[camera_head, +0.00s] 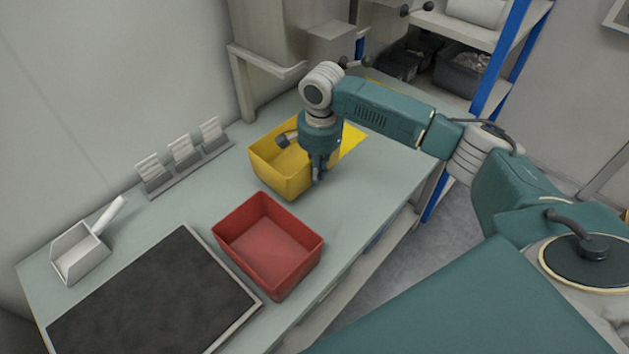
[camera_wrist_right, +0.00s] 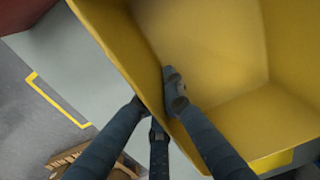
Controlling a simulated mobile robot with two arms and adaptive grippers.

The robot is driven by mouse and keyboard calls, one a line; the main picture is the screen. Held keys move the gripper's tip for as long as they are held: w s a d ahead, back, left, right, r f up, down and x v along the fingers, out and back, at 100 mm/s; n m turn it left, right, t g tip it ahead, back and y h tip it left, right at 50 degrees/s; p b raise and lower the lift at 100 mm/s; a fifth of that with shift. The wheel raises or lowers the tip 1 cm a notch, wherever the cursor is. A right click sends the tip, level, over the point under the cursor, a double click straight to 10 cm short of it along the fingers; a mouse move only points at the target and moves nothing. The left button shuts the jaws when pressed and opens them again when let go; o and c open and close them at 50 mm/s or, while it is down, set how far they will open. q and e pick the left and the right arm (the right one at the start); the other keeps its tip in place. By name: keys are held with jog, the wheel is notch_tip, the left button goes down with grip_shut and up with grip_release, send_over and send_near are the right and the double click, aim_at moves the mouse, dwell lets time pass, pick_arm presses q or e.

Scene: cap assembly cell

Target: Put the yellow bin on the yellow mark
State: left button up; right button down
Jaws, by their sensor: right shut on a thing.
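The yellow bin (camera_head: 277,172) is an open, empty-looking box on or just above the table, behind the red bin; I cannot tell if its base touches. My right gripper (camera_head: 319,178) points down and is shut on the bin's right wall. In the right wrist view, its fingers (camera_wrist_right: 165,110) straddle the wall of the yellow bin (camera_wrist_right: 215,50), one inside and the others outside. My left gripper is not in view.
The red bin (camera_head: 268,245) stands in front of the yellow bin, near the table's front edge. A black mat (camera_head: 150,300), a white scoop (camera_head: 82,250) and a card holder (camera_head: 185,160) are to the left. A shelf with dark bins (camera_head: 462,70) stands behind.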

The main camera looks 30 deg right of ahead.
aim_at(316, 191)
notch_tip(316, 191, down, 3)
jog(key=shift+r, duration=0.1)
jog(key=shift+f, duration=0.4)
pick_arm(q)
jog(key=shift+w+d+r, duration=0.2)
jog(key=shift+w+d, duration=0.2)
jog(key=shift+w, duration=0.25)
pick_arm(e)
jog(key=c, duration=1.9)
grip_release()
jog(key=shift+f, duration=0.15)
